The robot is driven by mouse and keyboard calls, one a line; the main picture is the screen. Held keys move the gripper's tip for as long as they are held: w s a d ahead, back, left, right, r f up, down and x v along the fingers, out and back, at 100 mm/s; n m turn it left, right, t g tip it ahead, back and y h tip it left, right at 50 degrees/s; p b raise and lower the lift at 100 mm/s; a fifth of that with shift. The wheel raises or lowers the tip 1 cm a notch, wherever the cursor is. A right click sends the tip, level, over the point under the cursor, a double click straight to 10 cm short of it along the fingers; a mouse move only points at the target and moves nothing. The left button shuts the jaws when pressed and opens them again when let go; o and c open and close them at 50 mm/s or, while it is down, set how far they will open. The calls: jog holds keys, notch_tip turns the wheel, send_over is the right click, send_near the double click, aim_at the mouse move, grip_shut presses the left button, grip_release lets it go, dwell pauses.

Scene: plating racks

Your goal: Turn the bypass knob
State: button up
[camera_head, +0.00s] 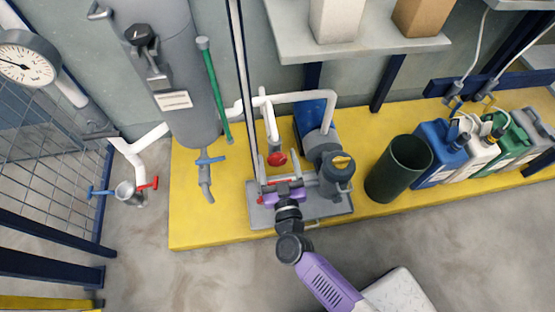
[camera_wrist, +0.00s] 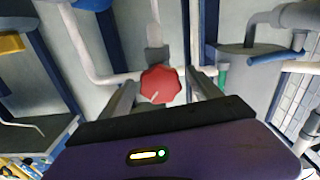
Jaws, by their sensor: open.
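A red, many-sided knob (camera_head: 277,159) sits on a white vertical pipe above the pump base. In the wrist view the red knob (camera_wrist: 160,85) faces me near the middle, with a pale mark on its lower left. My gripper (camera_head: 278,166) points at it from the front. In the wrist view my gripper (camera_wrist: 162,83) is open, with one grey finger on each side of the knob. I see gaps between the knob and both fingers. I cannot tell how far the fingertips reach along its depth. No label naming the knob is readable.
A grey pump (camera_head: 325,160) with a yellow cap stands right of the knob. A dark green bin (camera_head: 398,168) and several canisters (camera_head: 440,150) are further right on the yellow platform (camera_head: 215,228). A shelf (camera_head: 365,38) overhangs behind.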

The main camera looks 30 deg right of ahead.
jog(key=shift+w+d, duration=0.1)
jog(key=shift+w, duration=0.2)
jog(key=c, duration=1.4)
jog(key=shift+o, duration=0.2)
jog(key=shift+m+p, duration=0.4)
jog(key=shift+m, duration=2)
jog(key=o, duration=1.4)
jog(key=shift+c, duration=0.2)
